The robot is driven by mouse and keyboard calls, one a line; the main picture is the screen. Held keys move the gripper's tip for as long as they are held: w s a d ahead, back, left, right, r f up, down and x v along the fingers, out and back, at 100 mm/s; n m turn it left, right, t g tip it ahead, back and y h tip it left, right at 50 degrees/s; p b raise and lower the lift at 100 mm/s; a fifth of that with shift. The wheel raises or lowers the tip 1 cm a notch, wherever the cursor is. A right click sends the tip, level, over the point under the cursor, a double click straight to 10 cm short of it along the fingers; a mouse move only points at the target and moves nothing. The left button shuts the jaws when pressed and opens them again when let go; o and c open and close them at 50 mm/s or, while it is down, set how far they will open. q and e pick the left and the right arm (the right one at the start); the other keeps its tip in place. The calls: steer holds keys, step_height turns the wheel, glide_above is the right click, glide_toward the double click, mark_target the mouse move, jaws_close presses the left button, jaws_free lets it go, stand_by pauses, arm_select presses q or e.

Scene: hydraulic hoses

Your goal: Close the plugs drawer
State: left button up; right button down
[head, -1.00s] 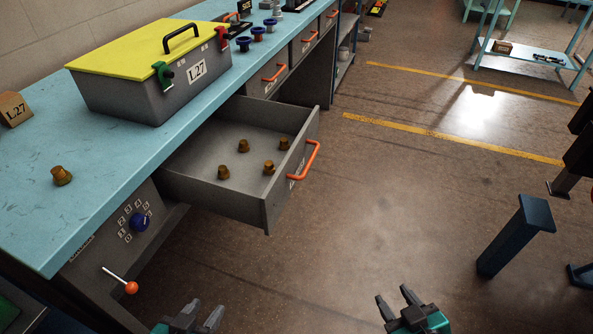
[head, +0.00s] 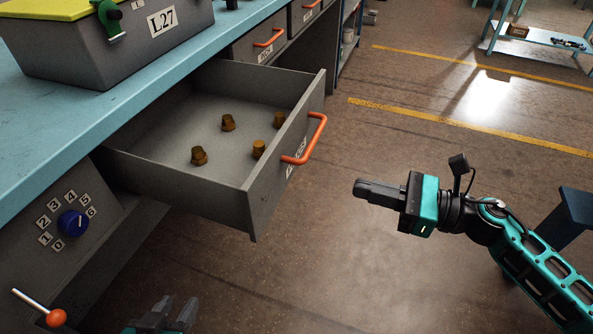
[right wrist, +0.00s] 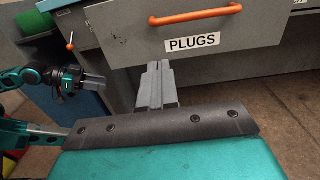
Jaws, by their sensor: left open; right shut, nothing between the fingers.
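The plugs drawer (head: 246,200) is grey and stands pulled well out from under the bench in the head view. Several brown plugs (head: 228,122) stand inside it. Its orange handle (head: 308,140) is on the front face, above a white label. In the right wrist view the drawer front (right wrist: 137,39) reads PLUGS, with the orange handle (right wrist: 197,16) above the label. My right gripper (head: 360,189) is shut and empty, to the right of the drawer front and apart from it, pointing toward it. My left gripper (head: 174,312) is open and empty, low in the head view, below the drawer.
A grey box with a yellow lid (head: 120,45), labelled L27, stands on the blue bench (head: 45,122). A blue dial (head: 72,223) and a lever with an orange knob (head: 56,317) are at lower left. The floor right of the drawer is open.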

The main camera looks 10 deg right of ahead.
mark_target(284, 167)
steer(key=x, duration=1.2)
steer(key=shift+a, duration=0.1)
arm_select(q)
steer(key=shift+s+a, duration=0.1)
steer(key=shift+s, duration=0.05)
arm_select(e)
steer(key=shift+w, duration=0.1)
